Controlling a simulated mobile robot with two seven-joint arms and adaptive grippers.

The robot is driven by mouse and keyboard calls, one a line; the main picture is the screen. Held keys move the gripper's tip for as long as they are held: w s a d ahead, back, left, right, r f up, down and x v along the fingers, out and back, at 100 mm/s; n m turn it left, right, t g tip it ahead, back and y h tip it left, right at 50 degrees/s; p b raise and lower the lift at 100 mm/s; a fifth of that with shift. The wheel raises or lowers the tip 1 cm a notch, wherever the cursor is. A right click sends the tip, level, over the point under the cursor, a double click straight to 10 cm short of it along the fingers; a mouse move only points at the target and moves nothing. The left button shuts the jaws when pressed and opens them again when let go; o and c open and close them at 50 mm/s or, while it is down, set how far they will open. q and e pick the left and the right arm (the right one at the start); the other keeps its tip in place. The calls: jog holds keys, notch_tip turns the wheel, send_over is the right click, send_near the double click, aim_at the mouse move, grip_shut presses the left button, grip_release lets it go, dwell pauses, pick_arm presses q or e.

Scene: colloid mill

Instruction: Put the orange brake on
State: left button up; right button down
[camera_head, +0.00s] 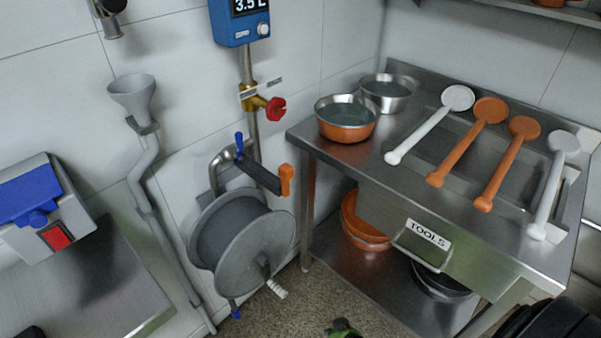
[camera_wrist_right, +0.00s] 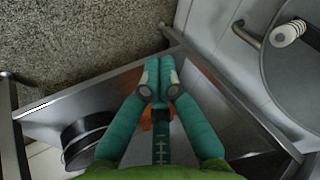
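The orange brake handle (camera_head: 287,179) is on the end of a dark bar above the grey hose reel (camera_head: 243,237), which is fixed to the wall. The reel's edge and white crank grip also show at the top right of the right wrist view (camera_wrist_right: 288,32). Only a small green part of my right gripper (camera_head: 343,328) shows at the bottom of the head view, well below and right of the brake. In the right wrist view its teal fingers meet at the tips (camera_wrist_right: 160,82), with nothing seen between them. My left gripper is out of view.
A steel table (camera_head: 400,170) with bowls, ladles and a TOOLS drawer stands right of the reel. An orange bowl (camera_head: 362,228) is on its lower shelf. A drain pipe with a funnel (camera_head: 133,95) and a red valve (camera_head: 275,107) are on the wall.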

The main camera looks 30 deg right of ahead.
aim_at(287, 182)
jog(key=w+d+r+m+t, duration=0.3)
jog(key=w+r+m+t, duration=0.1)
jog(key=w+r, duration=0.75)
jog(key=w+d+r+m+t, duration=0.1)
jog(key=w+r+m+t, duration=0.1)
jog(key=r, duration=0.7)
jog(key=w+d+r+m+t+b, duration=0.1)
jog(key=w+d+r+m+t, duration=0.1)
jog(key=r, duration=0.7)
jog(key=w+d+r+m+t, duration=0.2)
jog(key=w+r+m, duration=0.1)
jog(key=r, duration=0.6)
jog(key=shift+r+t, duration=0.3)
jog(key=shift+r, duration=0.05)
jog(key=shift+w, duration=0.15)
jog(key=w, duration=1)
jog(key=a, duration=0.1)
jog(key=s+a+p, duration=0.1)
jog(key=a, duration=0.2)
jog(key=shift+s, duration=0.25)
jog(key=shift+d+f, duration=0.1)
